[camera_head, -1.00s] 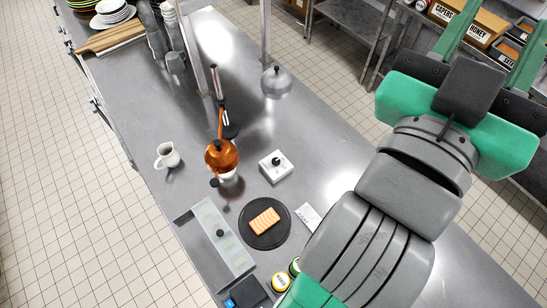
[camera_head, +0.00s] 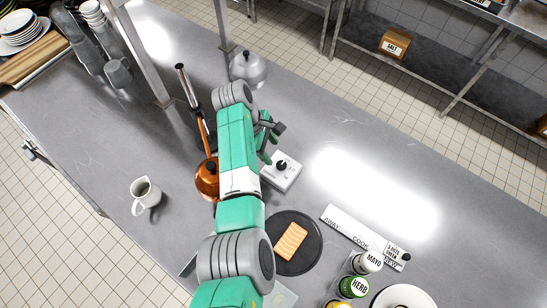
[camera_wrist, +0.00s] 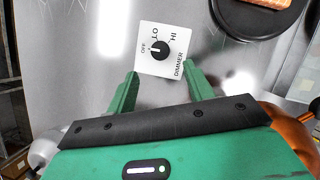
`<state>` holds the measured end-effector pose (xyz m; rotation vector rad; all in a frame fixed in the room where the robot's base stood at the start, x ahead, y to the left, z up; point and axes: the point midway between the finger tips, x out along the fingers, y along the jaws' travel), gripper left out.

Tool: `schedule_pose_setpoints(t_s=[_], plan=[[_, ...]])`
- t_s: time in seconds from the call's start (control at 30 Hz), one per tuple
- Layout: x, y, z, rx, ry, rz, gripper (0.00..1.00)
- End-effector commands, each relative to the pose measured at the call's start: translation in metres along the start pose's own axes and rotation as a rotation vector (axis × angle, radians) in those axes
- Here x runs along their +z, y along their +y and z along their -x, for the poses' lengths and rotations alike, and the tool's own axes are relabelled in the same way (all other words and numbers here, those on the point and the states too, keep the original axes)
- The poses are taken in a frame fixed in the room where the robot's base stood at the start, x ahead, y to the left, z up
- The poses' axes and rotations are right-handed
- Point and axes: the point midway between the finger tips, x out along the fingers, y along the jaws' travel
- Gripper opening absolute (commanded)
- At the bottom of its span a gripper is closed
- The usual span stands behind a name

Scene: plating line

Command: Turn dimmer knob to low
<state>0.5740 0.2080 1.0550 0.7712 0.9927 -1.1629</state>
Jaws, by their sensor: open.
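The dimmer is a white square box (camera_head: 284,181) with a black round knob (camera_head: 282,165), on the steel counter to the right of the copper pan. In the wrist view the dimmer plate (camera_wrist: 147,66) shows the labels OFF, LO and HI around the knob (camera_wrist: 161,48). A small white mark on the knob appears to point toward OFF. My gripper (camera_wrist: 162,84) is open and empty, its green fingers apart at the plate's near edge, with the knob ahead of them and untouched. In the head view my gripper (camera_head: 266,140) is beside the dimmer, partly hidden by my arm.
The copper pan (camera_head: 207,179) stands close to the left of my arm. A black round plate (camera_head: 300,264) with salmon (camera_head: 291,241) lies nearer. A metal dome (camera_head: 247,68) is behind, a white jug (camera_head: 145,195) at left. The counter right of the dimmer is clear.

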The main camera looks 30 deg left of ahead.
Motion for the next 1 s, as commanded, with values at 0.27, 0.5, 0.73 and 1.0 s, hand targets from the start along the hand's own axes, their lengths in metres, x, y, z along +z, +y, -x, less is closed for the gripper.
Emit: schedule_pose_setpoints(t_s=[0.27,0.5,0.73,1.0], plan=[[0.0,-0.001,-0.052,-0.002,0.001,-0.003,0.52],[0.0,0.0,-0.074,0.001,0.002,-0.004,0.52],[0.0,0.0,-0.075,0.002,0.003,-0.004,0.52],[0.0,0.0,-0.075,0.002,0.003,-0.004,0.08]])
